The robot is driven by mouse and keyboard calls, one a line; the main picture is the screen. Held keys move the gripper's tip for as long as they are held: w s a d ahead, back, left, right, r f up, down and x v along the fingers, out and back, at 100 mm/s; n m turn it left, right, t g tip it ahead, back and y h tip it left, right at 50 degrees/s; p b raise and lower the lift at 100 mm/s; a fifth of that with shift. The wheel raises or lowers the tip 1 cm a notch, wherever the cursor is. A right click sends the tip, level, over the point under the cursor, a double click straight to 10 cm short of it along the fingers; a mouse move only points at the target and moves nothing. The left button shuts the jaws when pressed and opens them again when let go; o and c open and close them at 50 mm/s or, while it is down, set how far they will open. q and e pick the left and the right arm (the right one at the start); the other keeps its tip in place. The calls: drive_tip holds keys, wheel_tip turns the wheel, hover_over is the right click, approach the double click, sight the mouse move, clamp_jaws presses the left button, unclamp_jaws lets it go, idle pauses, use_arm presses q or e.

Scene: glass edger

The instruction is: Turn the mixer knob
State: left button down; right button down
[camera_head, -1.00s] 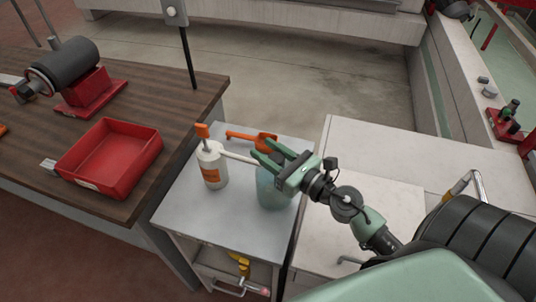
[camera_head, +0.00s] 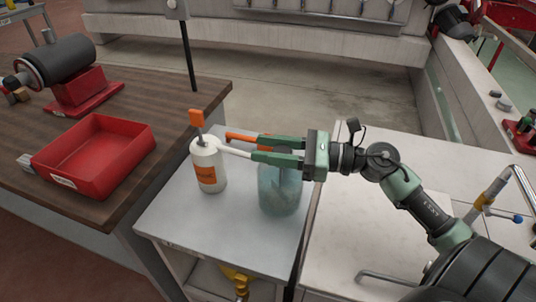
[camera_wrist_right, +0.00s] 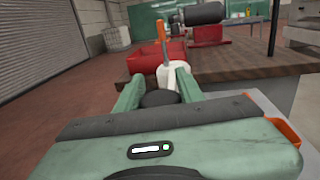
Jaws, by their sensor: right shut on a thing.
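A translucent blue-green jar (camera_head: 280,190) stands on the grey cabinet top in the head view. My right gripper (camera_head: 256,148) reaches across its top from the right, with both fingers level and pointing left. In the right wrist view a dark round knob (camera_wrist_right: 160,98) sits between the two green fingers, and the gripper (camera_wrist_right: 155,82) is shut on it. The knob is hidden by the fingers in the head view. My left gripper is in neither view.
A white bottle (camera_head: 208,166) with an orange label and long spout stands just left of the jar, close to my fingertips. An orange tool (camera_head: 240,137) lies behind. A red tray (camera_head: 95,158) sits on the wooden bench. The pale counter (camera_head: 340,230) at right is mostly clear.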

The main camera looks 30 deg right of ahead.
idle(0.4)
drive_tip(key=c, duration=0.9)
unclamp_jaws()
drive_tip(key=shift+r, duration=0.15)
